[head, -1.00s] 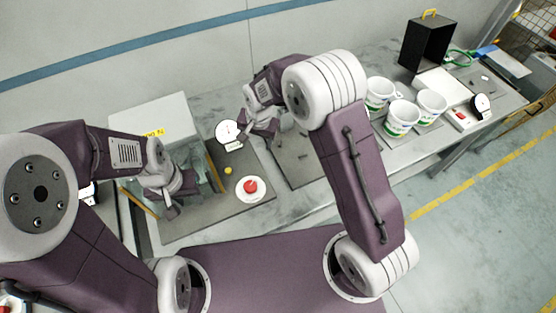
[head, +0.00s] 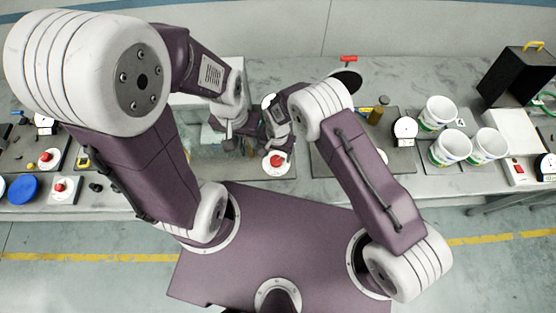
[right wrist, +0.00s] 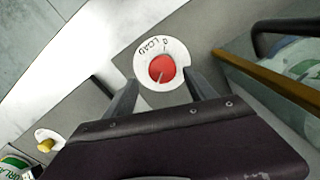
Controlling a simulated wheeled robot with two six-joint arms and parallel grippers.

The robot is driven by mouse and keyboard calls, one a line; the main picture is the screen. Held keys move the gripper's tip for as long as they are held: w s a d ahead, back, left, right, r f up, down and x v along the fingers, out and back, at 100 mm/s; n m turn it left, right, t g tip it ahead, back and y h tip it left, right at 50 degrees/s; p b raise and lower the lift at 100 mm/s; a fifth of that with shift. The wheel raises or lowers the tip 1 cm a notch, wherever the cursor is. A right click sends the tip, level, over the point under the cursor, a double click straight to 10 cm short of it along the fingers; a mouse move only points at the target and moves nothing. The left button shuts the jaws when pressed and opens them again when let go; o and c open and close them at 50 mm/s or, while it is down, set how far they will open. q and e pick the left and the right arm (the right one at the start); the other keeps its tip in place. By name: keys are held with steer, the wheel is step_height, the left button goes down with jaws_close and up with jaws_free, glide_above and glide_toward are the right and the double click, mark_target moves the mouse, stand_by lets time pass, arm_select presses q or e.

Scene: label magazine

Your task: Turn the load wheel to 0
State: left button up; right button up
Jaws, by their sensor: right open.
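The load wheel is a red knob (right wrist: 162,68) on a white round plate (right wrist: 146,50) with LOAD printed on it, and a small mark that looks like a 0. A thin grey line shows on the knob, on the side away from the lettering. In the head view the red knob (head: 277,160) is at the bench's front, below my right gripper (head: 276,140). In the right wrist view my right gripper (right wrist: 160,80) is open, its fingers on either side of the knob; contact is unclear. My left gripper (head: 230,142) hangs to the left, its jaws too small to read.
A glass-fronted box (right wrist: 290,75) with a brown edge bar is close to the right gripper. White tubs (head: 450,147), a gauge (head: 405,128) and a black box (head: 515,75) stand to the right. Other red buttons (head: 60,187) and a blue lid (head: 23,188) are at left.

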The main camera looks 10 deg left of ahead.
mark_target(276, 160)
step_height(276, 160, down, 3)
steer(key=shift+a+f+b, duration=0.15)
steer(key=shift+b, duration=0.45)
steer(key=shift+s+a+f, duration=0.15)
steer(key=shift+a+f, duration=0.1)
steer(key=shift+a, duration=0.05)
steer(key=shift+d, duration=0.25)
steer(key=c, duration=1.4)
arm_select(q)
steer(key=shift+s+a+f, duration=0.1)
steer(key=shift+a+f, duration=0.1)
steer(key=shift+f, duration=0.45)
steer(key=shift+a+f, duration=0.15)
steer(key=shift+f, duration=0.45)
steer(key=shift+f, duration=0.1)
